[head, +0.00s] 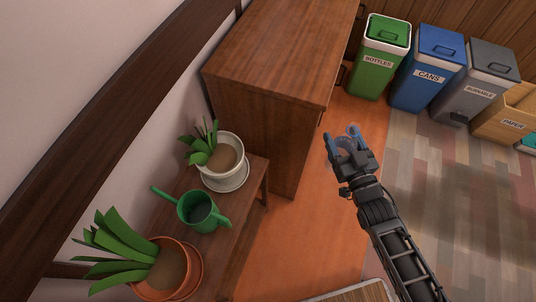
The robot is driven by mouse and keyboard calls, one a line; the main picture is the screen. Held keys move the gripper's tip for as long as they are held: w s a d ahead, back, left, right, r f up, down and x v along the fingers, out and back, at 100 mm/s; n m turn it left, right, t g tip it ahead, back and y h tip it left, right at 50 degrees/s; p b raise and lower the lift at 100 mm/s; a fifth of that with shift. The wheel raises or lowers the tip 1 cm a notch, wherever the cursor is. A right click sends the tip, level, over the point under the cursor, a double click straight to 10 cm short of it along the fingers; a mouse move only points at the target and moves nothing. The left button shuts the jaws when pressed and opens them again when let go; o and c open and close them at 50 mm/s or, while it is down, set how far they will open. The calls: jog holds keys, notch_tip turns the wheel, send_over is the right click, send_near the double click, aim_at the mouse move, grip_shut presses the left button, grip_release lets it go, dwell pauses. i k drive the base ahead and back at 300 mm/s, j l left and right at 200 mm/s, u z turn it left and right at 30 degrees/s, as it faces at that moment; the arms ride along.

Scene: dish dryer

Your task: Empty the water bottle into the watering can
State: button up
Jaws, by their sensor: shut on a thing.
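The green watering can (184,205) stands upright on a low wooden table at the lower left, between two potted plants. Its open top faces up, and the inside looks dark. My gripper (342,136), with blue fingertips, is right of the table, apart from the can. It is shut on a clear, bluish round thing (347,144), which seems to be the water bottle seen nearly end-on. Most of the bottle is hidden by the gripper, and I cannot tell its water level.
A white pot (233,173) with a plant stands behind the can, and an orange pot (190,283) with a plant stands in front. A tall wooden cabinet (275,60) rises behind the table. Recycling bins (373,75) line the back right. The orange floor (305,230) beside the table is clear.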

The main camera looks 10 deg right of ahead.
aim_at(195, 208)
jog(key=k+j+z, duration=0.2)
jog(key=z, duration=0.2)
jog(key=k+j+z, duration=0.1)
jog(key=k+z, duration=0.15)
jog(key=z, duration=0.15)
jog(key=k+z, duration=0.15)
jog(key=k, duration=0.85)
jog(key=k+u, duration=0.3)
jog(key=u, duration=0.15)
jog(key=k+j+u, duration=0.15)
jog(key=k+u, duration=0.15)
jog(key=u, duration=0.15)
jog(key=i+u, duration=0.15)
jog(key=u, duration=0.45)
jog(key=i+l, duration=0.4)
jog(key=i, duration=0.15)
jog(key=i+l, duration=0.35)
jog(key=i, duration=0.2)
